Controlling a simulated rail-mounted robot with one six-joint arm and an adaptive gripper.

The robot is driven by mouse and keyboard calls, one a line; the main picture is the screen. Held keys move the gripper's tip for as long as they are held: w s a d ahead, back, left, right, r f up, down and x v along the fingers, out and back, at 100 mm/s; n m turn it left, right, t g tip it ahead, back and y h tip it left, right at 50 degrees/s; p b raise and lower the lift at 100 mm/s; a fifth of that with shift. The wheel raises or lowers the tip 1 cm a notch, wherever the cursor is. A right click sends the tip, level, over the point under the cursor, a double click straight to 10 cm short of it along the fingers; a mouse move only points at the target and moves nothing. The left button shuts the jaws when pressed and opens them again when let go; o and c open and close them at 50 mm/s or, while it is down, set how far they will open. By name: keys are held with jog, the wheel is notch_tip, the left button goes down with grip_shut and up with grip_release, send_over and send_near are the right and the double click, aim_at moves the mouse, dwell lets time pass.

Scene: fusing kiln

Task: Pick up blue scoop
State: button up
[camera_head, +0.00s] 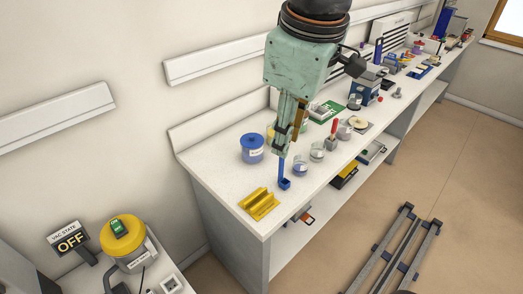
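The blue scoop (284,178) is upright, with its handle up and its small square cup at the bottom. My gripper (283,154) points down over the white bench, and its fingers are closed together around the top of the scoop's handle. The scoop hangs below the fingers, to the right of a yellow grooved holder (260,204) near the bench's front end. The holder's grooves look empty. I cannot tell exactly how far the cup is above the bench top.
Glass cups, one with purple contents (300,170), and a red-handled tool (333,133) stand to the right. The white bench (215,163) is clear at its near left. Rails (400,250) lie on the floor.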

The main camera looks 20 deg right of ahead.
jog(key=w+d+f+n+g+p, duration=0.1)
jog(key=w+d+f+n, duration=0.1)
jog(key=w+f+n, duration=0.3)
jog(key=w+d+f+n+p, duration=0.2)
jog(key=w, duration=0.4)
jog(key=n+g+p, duration=0.2)
jog(key=n, duration=0.5)
send_over(281, 173)
notch_tip(281, 173, down, 11)
jog(key=shift+w+a+r, duration=0.1)
jog(key=shift+w+r, duration=0.05)
jog(key=shift+w+d+f+n+p, duration=0.2)
jog(key=shift+d+f+n+p, duration=0.1)
jog(key=shift+f, duration=0.35)
jog(key=shift+a+f, duration=0.1)
jog(key=shift+f, duration=0.05)
jog(key=shift+f, duration=4.15)
jog(key=shift+f, duration=0.15)
jog(key=shift+f, duration=2.45)
